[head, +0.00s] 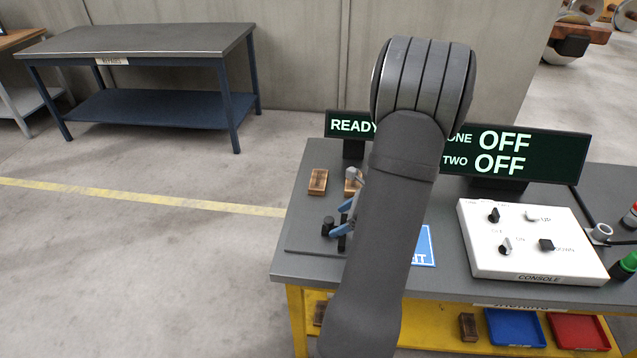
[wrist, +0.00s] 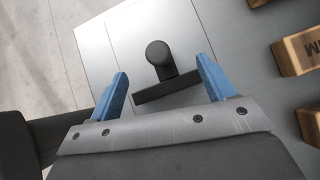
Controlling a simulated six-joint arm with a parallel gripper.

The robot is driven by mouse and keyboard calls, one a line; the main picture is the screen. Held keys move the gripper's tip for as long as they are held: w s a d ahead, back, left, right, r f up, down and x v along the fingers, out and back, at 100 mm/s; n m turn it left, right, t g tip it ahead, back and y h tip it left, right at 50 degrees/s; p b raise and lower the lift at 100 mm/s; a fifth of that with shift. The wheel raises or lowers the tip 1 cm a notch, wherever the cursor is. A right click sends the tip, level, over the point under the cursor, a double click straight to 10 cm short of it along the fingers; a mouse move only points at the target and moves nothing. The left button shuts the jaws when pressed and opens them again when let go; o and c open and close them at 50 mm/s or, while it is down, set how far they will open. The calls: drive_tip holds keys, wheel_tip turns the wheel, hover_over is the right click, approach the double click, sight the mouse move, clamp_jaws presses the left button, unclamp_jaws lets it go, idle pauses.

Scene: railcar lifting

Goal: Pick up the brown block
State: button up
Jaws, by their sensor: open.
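A brown wooden block (head: 318,182) lies on the grey table at its left back. A second brown block (head: 350,187) lies just right of it, partly hidden by my arm. In the wrist view, brown blocks show at the right edge, one with dark lettering (wrist: 298,52) and one below it (wrist: 311,124), both cut off by the frame. My gripper (head: 346,217) is open with blue fingers, in front of the blocks. In the wrist view my gripper (wrist: 162,72) has its fingers apart on either side of a black knobbed piece, with no block between them.
The black knobbed piece (wrist: 160,56) stands on a grey plate. A white console (head: 530,243) with switches stands right; a dark sign (head: 545,155) stands behind. The lower shelf holds a blue tray (head: 515,328), a red tray (head: 578,332) and more brown blocks (head: 468,327).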

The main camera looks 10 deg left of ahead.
drive_tip(key=w+a+r+n+t+h, duration=0.1)
drive_tip(key=w+r+n+h, duration=0.1)
drive_tip(key=w+r, duration=0.1)
drive_tip(key=n+t+h, duration=0.2)
drive_tip(key=n+h, duration=0.4)
drive_tip(key=n, duration=1.2)
approach(318, 179)
drive_tip(key=x, duration=0.8)
drive_tip(key=shift+d+f, duration=0.1)
drive_tip(key=shift+f, duration=0.25)
drive_tip(key=c, duration=1.1)
drive_tip(key=shift+r, duration=0.1)
